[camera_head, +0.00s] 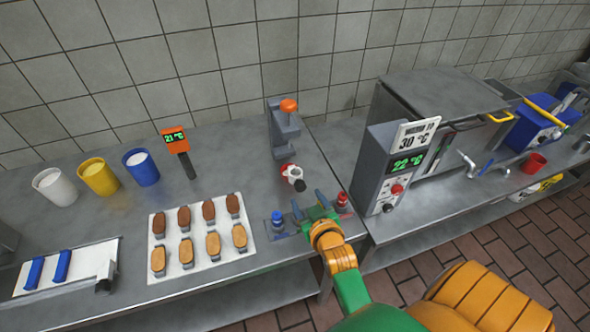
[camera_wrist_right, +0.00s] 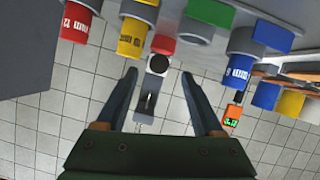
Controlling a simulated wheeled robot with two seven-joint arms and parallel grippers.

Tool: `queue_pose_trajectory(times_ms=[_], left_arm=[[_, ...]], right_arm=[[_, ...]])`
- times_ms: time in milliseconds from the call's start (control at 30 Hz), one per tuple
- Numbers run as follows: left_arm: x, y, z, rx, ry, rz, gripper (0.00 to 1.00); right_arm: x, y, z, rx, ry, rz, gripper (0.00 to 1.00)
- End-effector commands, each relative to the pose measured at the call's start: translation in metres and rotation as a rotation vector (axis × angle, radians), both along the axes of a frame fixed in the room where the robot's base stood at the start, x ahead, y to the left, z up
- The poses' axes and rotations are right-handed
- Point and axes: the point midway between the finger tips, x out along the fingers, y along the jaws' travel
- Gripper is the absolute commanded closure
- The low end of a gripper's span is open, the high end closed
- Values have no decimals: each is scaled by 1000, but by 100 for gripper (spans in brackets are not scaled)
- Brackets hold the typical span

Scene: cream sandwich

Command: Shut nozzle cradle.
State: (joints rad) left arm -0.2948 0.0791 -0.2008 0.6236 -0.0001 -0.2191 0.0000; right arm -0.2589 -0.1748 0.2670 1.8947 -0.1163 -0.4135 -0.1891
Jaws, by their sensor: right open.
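A low grey rack (camera_head: 263,230) at the front edge of the left counter looks like the nozzle cradle. A blue nozzle (camera_head: 277,221) and a red nozzle (camera_head: 342,201) stand at its two ends. My right gripper (camera_head: 309,203) is open and empty over its middle, hiding that part. In the right wrist view, the red nozzle (camera_wrist_right: 76,22), a yellow nozzle (camera_wrist_right: 132,37) and the blue nozzle (camera_wrist_right: 240,68) show beyond the open fingers (camera_wrist_right: 158,78), with a green part (camera_wrist_right: 208,12) between. I cannot tell whether the cradle is shut. My left gripper is out of view.
A grey stand with an orange knob (camera_head: 288,105) and a small red-and-white piece (camera_head: 291,174) are behind the gripper. A white tray of biscuits (camera_head: 160,228) lies left. A grey control box (camera_head: 372,160) stands close on the right. Bare counter lies between tray and stand.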

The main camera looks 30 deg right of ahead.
Motion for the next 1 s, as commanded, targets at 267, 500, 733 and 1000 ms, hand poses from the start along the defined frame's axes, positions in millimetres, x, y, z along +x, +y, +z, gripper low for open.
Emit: queue_pose_trajectory(times_ms=[267, 500, 733, 1000], left_arm=[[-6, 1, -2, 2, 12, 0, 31], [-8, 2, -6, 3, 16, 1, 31], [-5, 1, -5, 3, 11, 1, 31], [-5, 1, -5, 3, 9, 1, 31]], right_arm=[[32, -11, -13, -1, -4, 0, 31], [59, -20, -26, -1, -3, 0, 31], [62, -21, -27, -1, -2, -1, 31], [62, -21, -27, -1, -2, -1, 85]])
